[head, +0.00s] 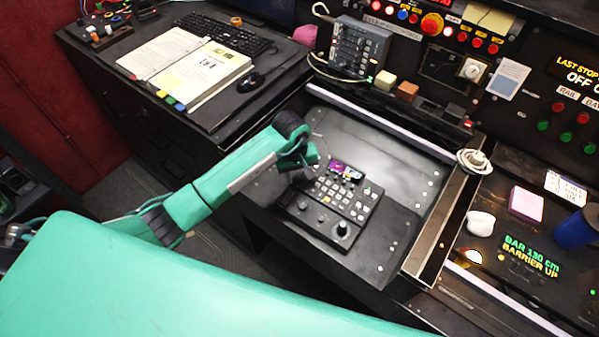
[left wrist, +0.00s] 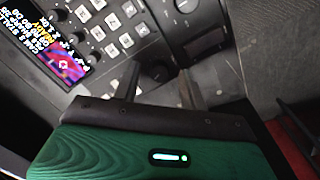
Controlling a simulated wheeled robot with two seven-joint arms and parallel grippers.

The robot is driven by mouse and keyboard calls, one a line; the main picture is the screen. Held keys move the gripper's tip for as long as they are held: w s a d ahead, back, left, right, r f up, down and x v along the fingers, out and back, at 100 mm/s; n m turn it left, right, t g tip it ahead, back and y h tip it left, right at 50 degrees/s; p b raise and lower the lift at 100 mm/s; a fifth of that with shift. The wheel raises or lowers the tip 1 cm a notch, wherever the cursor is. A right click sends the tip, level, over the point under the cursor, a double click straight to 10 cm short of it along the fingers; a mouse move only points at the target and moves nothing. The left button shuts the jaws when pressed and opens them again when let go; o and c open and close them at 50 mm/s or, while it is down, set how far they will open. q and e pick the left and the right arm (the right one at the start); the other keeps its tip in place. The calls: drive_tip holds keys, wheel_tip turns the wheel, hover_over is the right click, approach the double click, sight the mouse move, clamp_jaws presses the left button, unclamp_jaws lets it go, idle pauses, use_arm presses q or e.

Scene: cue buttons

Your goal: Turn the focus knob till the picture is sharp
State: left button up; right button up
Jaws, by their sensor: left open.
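A black control panel (head: 318,237) lies on the desk in the head view, with a small screen (head: 346,171), rows of pale keys and a black joystick or large knob (head: 342,229). In the left wrist view the screen (left wrist: 62,58) shows a purple and red picture beside yellow and white text; I cannot judge its sharpness. My left gripper (head: 306,180) is over the panel's left part. In the left wrist view its open fingers (left wrist: 160,82) stand on either side of a dark round knob (left wrist: 155,71). I cannot tell whether they touch it, and its label is unreadable.
A metal rail (head: 440,225) runs right of the panel. Beyond it are a white cup-like thing (head: 481,223), a pink block (head: 526,204) and a blue cylinder (head: 577,230). A grey box (head: 358,46) stands behind. The desk surface (head: 385,165) right of the panel is clear.

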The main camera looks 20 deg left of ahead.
use_arm(q)
drive_tip(key=shift+f, duration=0.35)
clamp_jaws()
drive_tip(key=shift+f+b, duration=0.1)
drive_tip(key=shift+b, duration=0.45)
drive_tip(key=n+b, duration=0.1)
drive_tip(key=b, duration=0.2)
drive_tip(key=shift+w+a+f, duration=0.1)
drive_tip(key=shift+f, duration=0.1)
drive_tip(key=n+b, duration=0.5)
drive_tip(key=b, duration=0.1)
drive_tip(key=shift+r, duration=0.1)
use_arm(e)
drive_tip(key=w+a+f, duration=0.1)
drive_tip(key=w+f, duration=0.4)
drive_tip(key=w, duration=0.4)
use_arm(q)
drive_tip(key=n+b, duration=0.2)
drive_tip(key=n, duration=0.1)
drive_tip(key=shift+r+t+h, duration=0.15)
drive_tip(key=shift+t+h, duration=0.15)
drive_tip(key=shift+t, duration=0.1)
drive_tip(key=shift+n, duration=0.5)
use_arm(e)
drive_tip(key=w+a+r+t, duration=0.1)
drive_tip(key=w+a+r, duration=0.1)
drive_tip(key=w+r, duration=0.3)
drive_tip(key=shift+w+a+r, duration=0.3)
drive_tip(key=shift+w+r, duration=0.05)
drive_tip(key=shift+w, duration=0.4)
